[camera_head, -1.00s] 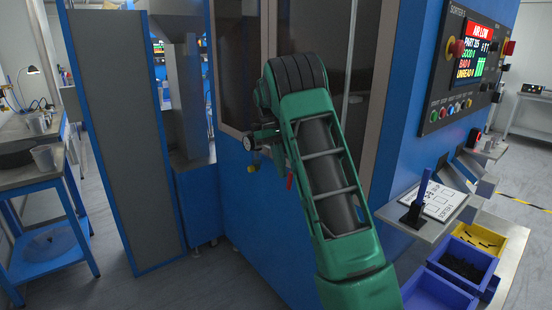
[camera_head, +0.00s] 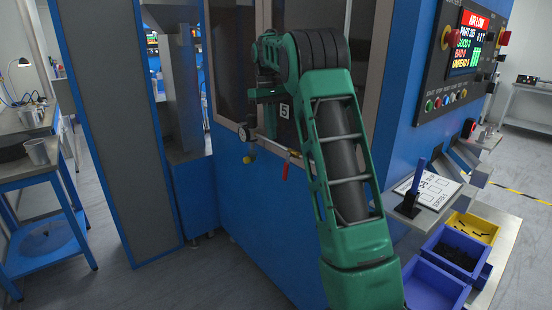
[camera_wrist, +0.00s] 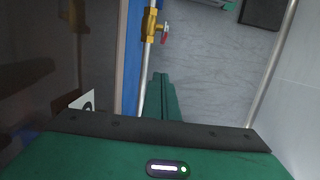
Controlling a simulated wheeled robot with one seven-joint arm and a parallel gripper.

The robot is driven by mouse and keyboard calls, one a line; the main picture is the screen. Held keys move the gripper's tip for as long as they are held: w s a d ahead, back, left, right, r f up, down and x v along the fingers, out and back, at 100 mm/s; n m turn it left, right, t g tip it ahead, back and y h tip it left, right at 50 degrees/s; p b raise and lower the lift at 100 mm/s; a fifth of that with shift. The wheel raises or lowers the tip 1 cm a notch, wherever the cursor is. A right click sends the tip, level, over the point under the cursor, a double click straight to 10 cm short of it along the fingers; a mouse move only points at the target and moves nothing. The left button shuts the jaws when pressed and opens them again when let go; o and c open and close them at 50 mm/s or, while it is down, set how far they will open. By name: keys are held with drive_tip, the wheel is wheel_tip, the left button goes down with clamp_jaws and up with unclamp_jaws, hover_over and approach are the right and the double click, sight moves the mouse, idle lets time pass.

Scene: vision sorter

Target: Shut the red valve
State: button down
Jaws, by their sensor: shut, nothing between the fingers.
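The red valve shows as a small red handle (camera_head: 285,171) hanging below a thin pipe on the front of the blue cabinet. In the wrist view the red handle (camera_wrist: 165,34) sticks out to the side of a brass valve body (camera_wrist: 150,24) on the pipe, near the top edge. Its exact angle to the pipe is hard to tell. My gripper (camera_head: 264,93) is above and slightly left of the handle, apart from it, beside the cabinet's window. It is shut and empty. My arm stands right of the handle, close to it in the picture.
A control panel (camera_head: 458,58) reads AIR LOW. A shelf (camera_head: 408,213) and bins (camera_head: 434,287) stand at right, a work table (camera_head: 22,173) at left. Floor left of the cabinet is clear.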

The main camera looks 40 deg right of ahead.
sight(284, 169)
drive_tip(key=s+f, duration=0.5)
drive_tip(key=f, duration=0.5)
drive_tip(key=shift+t, duration=0.3)
drive_tip(key=shift+f, duration=0.1)
drive_tip(key=shift+s+f+g, duration=0.35)
drive_tip(key=shift+s+g, duration=0.15)
drive_tip(key=shift+s, duration=0.25)
drive_tip(key=shift+s+r, duration=0.1)
